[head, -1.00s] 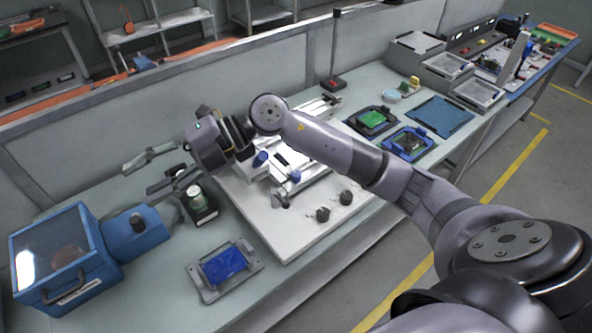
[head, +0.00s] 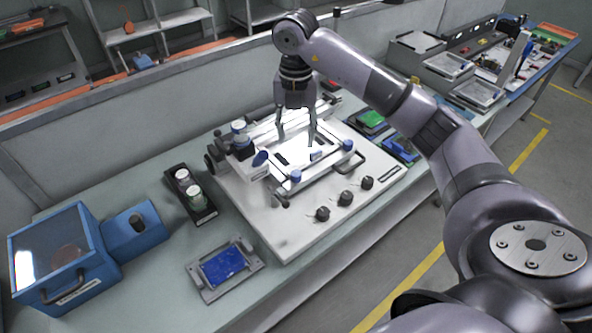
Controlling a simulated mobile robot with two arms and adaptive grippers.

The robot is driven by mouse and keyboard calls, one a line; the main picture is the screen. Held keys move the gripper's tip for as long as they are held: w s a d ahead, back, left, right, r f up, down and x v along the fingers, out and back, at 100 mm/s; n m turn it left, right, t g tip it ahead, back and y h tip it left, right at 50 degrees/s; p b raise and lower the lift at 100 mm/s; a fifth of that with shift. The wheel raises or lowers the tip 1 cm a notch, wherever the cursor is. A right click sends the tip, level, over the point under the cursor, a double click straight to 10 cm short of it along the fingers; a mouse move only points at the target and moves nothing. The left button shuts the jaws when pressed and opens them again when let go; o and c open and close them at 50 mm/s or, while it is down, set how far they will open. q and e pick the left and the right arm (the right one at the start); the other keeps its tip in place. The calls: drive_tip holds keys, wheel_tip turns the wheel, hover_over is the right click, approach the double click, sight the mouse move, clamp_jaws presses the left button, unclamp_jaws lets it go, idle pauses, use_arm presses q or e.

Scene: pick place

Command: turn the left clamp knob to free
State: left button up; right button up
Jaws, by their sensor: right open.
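A white fixture board (head: 285,232) on the table carries a metal clamp frame (head: 325,168) with blue knobs. One blue knob (head: 295,176) is at the frame's front left corner and another blue knob (head: 347,145) is at its front right. A larger blue knob (head: 260,158) sits further left by a white block. I cannot tell which of the left ones is the clamp knob, nor its turn state. My right gripper (head: 297,140) points down over the frame's middle, open and empty, behind and between the front knobs. My left gripper is out of view.
Several black knobs (head: 322,213) line the board's front. A black holder (head: 203,212) with round cans stands left of the board. A blue panel in a grey tray (head: 222,268) and a blue box with a clear lid (head: 62,255) are further left.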

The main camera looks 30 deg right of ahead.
sight(296, 173)
wheel_tip(296, 173, down, 13)
drive_tip(key=p, duration=0.2)
drive_tip(key=shift+p, duration=0.35)
drive_tip(key=shift+c, duration=0.3)
clamp_jaws()
